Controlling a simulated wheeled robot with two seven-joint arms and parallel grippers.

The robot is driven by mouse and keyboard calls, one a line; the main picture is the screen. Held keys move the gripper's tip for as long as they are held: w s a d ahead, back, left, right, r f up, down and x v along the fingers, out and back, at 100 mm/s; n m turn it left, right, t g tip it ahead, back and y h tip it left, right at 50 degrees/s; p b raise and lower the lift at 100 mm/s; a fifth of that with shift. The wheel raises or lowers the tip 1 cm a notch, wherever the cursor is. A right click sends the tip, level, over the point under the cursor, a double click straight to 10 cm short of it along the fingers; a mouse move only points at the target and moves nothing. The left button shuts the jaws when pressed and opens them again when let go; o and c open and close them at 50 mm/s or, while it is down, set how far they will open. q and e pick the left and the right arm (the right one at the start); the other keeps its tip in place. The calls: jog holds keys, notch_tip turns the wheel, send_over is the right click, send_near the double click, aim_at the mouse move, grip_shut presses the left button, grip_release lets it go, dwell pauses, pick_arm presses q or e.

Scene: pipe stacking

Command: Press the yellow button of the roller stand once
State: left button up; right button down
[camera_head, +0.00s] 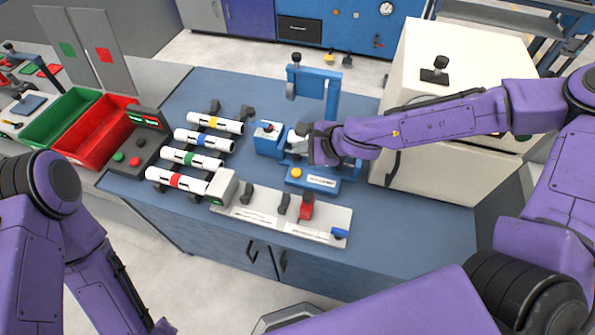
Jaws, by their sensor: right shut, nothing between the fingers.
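The blue roller stand (322,185) sits on the bench right of centre, with a white label on its front plate. Its round yellow button (296,173) shows uncovered at the left of that plate. My right gripper (314,152) is shut and empty, reaching in from the right. In the picture it lies just above and slightly right of the button, over the stand's body. I cannot tell its height or whether it touches the stand. My arm hides part of the stand. My left arm is at the lower left; its gripper is not in view.
Several white pipes with coloured bands (204,141) lie left of the stand. A light tool board (270,222) with a red clamp (307,205) is in front. A white cabinet (425,170) stands close on the right. Green and red bins (100,137) are left.

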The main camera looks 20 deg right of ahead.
jog(key=b, duration=0.4)
send_over(299, 174)
jog(key=w, duration=0.1)
notch_tip(299, 174, down, 6)
jog(key=shift+f, duration=0.15)
jog(key=s+f+b, duration=0.1)
jog(key=b, duration=0.1)
jog(key=shift+f+b, duration=0.35)
jog(key=shift+f, duration=0.05)
jog(key=shift+s+f+b, duration=0.1)
jog(key=shift+f+b, duration=0.3)
jog(key=shift+f, duration=0.3)
jog(key=shift+w+f, duration=0.15)
jog(key=shift+w, duration=0.2)
pick_arm(q)
notch_tip(299, 174, down, 8)
jog(key=w, duration=0.1)
jog(key=shift+w+f, duration=0.15)
jog(key=shift+f, duration=0.1)
pick_arm(e)
jog(key=shift+s, duration=0.1)
jog(key=shift+s, duration=0.15)
